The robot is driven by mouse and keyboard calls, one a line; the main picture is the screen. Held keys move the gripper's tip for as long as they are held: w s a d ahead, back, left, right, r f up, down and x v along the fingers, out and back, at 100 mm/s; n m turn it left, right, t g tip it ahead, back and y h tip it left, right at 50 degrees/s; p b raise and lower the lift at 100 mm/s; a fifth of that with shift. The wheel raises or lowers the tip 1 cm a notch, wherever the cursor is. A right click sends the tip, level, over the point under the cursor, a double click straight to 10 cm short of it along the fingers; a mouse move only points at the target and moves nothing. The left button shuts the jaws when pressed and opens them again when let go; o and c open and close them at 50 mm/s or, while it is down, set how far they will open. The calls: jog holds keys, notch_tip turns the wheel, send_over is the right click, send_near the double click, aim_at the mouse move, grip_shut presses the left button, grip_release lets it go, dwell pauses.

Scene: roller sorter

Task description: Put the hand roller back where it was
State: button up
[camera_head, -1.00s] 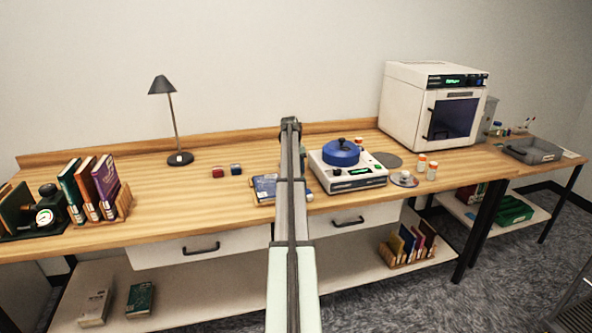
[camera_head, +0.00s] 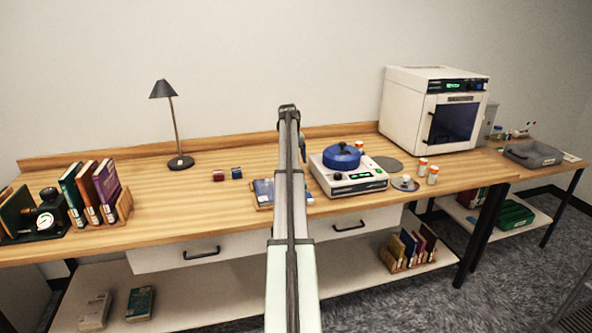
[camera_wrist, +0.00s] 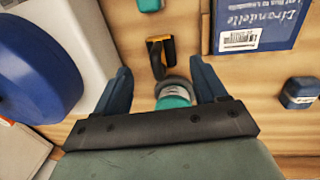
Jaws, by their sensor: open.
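The hand roller shows in the wrist view as a teal handle end (camera_wrist: 172,102) with a grey collar and a dark bent neck. The neck leads to a black and orange head (camera_wrist: 153,50). My gripper (camera_wrist: 164,82) is open, with its two blue fingers on either side of the collar and visible gaps to both. The rest of the handle is hidden behind the gripper body. In the head view, a small teal part (camera_head: 302,148) shows just right of my arm; I cannot tell whether it is the roller.
A white device (camera_head: 335,185) with a blue round top (camera_head: 342,155) stands close to the right of my arm. A blue book (camera_wrist: 262,22) lies on the other side, with a small blue block (camera_wrist: 300,93) beyond it. Open wood lies left of the blocks.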

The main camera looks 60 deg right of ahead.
jog(key=shift+w+a+r, duration=0.1)
jog(key=shift+a+r, duration=0.05)
jog(key=shift+r, duration=1.2)
jog(key=shift+w+a+r, duration=0.1)
jog(key=shift+r, duration=1.25)
jog(key=shift+w+a, duration=0.1)
